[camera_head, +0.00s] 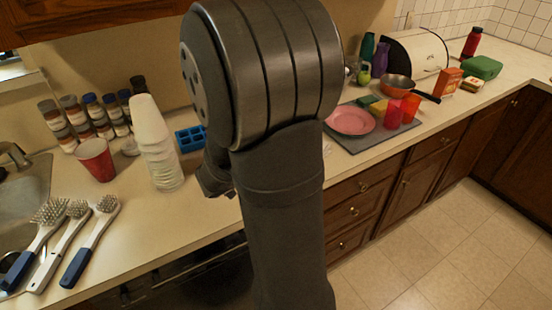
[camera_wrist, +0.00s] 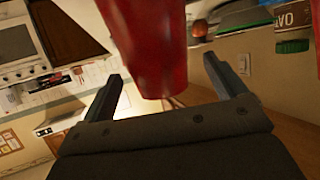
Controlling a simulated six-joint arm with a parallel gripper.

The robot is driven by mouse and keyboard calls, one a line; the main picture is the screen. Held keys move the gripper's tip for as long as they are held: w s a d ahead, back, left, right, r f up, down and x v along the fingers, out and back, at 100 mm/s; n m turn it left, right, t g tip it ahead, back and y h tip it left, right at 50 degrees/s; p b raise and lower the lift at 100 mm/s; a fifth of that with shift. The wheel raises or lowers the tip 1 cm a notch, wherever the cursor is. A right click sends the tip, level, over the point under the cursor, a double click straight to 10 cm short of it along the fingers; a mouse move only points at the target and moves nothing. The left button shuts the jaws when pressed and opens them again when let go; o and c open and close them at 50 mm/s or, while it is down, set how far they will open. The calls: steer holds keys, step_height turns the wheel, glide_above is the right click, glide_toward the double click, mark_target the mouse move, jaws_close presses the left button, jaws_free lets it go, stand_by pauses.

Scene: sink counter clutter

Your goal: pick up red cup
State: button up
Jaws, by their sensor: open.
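In the head view a red cup (camera_head: 96,160) with a white rim stands on the counter at the left, left of a tall stack of white cups (camera_head: 155,145). My gripper (camera_head: 215,180) is partly hidden behind my arm, right of that stack. In the wrist view my gripper (camera_wrist: 163,68) is open. A large red, smooth, tapering object (camera_wrist: 145,40) hangs down from the top edge between the two fingers, with a gap to each side. Its top is cut off, and I cannot tell whether it is the red cup from the head view.
Several brushes (camera_head: 90,240) lie by the sink (camera_head: 30,195) at the left. Spice jars (camera_head: 85,115) and a blue tray (camera_head: 190,138) stand behind. A mat (camera_head: 360,140) with a pink plate (camera_head: 350,120) and colored cups (camera_head: 394,112) is at the right.

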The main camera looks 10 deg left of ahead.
steer(key=shift+x, duration=1.55)
steer(key=shift+s+f, duration=0.1)
steer(key=c, duration=1)
